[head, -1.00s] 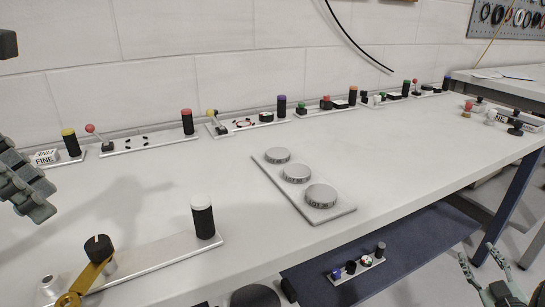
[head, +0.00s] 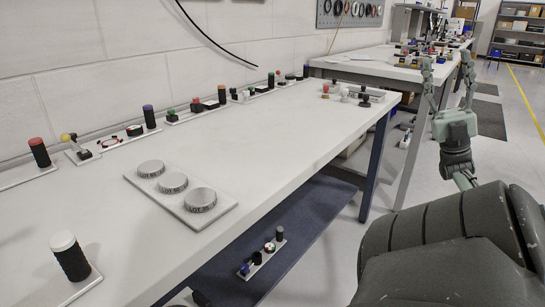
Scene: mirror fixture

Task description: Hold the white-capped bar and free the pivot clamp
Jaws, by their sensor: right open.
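The white-capped bar (head: 70,257) is a short black upright cylinder with a white top. It stands on the end of a pale metal plate (head: 82,291) at the lower left of the head view, near the table's front edge. The rest of that plate and the pivot clamp are outside the picture. My right gripper (head: 445,72) is raised at the right, fingers up and apart, empty, far from the bar and off the table. My left gripper is not in view.
A plate with three round silver discs (head: 182,194) lies mid-table. Several small fixtures with coloured-capped bars line the wall, such as a red-capped one (head: 39,153). A blue lower shelf (head: 290,232) holds a small fixture. The front half of the white table (head: 270,145) is largely clear.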

